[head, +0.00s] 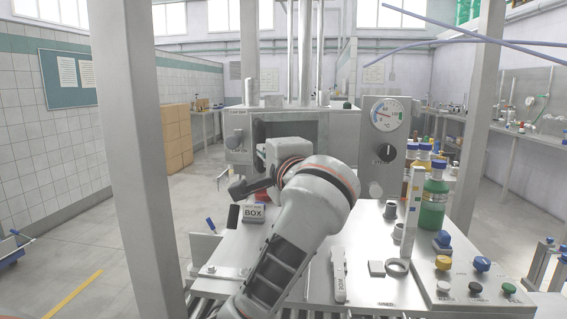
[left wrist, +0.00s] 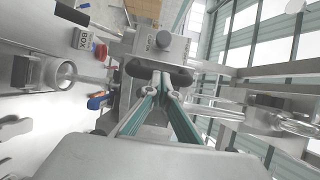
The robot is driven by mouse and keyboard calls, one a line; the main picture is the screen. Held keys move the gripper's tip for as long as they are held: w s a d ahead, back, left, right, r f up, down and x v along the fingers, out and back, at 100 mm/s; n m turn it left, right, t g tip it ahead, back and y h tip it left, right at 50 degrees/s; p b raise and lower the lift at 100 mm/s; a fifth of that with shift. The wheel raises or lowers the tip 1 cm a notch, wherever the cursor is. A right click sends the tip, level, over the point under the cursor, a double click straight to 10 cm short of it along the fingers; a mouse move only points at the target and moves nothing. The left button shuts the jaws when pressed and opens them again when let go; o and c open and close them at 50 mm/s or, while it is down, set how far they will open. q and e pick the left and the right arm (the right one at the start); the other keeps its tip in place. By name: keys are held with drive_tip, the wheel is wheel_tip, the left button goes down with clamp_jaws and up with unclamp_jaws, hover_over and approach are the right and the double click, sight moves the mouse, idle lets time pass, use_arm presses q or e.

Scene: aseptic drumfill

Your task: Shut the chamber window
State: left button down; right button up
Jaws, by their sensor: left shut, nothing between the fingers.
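The grey metal chamber (head: 347,125) stands behind my left arm in the head view. Its front has a dark opening, and my arm covers the lower part of it. I cannot make out the window pane clearly or tell how far it stands open. In the left wrist view my left gripper (left wrist: 166,88) has its teal-backed fingers converging to shut, empty tips. They point at a grey metal housing (left wrist: 160,42) with a dark recess, and I cannot tell whether they touch it. In the head view the gripper is mostly hidden behind my wrist. My right gripper is not in view.
A pressure gauge (head: 387,114) and black knob (head: 384,152) sit right of the chamber. A green bottle (head: 433,200) stands on the right. A button panel (head: 470,287) is at the front right. Upright posts (head: 142,150) flank the bench. A small box sign (head: 254,213) stands left.

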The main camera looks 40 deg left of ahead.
sight(253, 146)
use_arm(q)
drive_tip(key=x, duration=0.2)
drive_tip(key=b+x, duration=0.1)
drive_tip(key=x, duration=0.1)
drive_tip(key=s+b+x, duration=0.1)
drive_tip(key=x, duration=0.1)
drive_tip(key=shift+w+a+f, duration=0.1)
drive_tip(key=shift+a+f, duration=0.1)
drive_tip(key=shift+a, duration=0.15)
drive_tip(key=shift+a+b, duration=0.2)
drive_tip(key=shift+b, duration=0.15)
drive_tip(key=shift+r, duration=0.25)
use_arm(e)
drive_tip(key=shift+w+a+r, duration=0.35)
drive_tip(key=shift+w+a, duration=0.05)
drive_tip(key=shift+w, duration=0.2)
use_arm(q)
drive_tip(key=shift+d, duration=0.2)
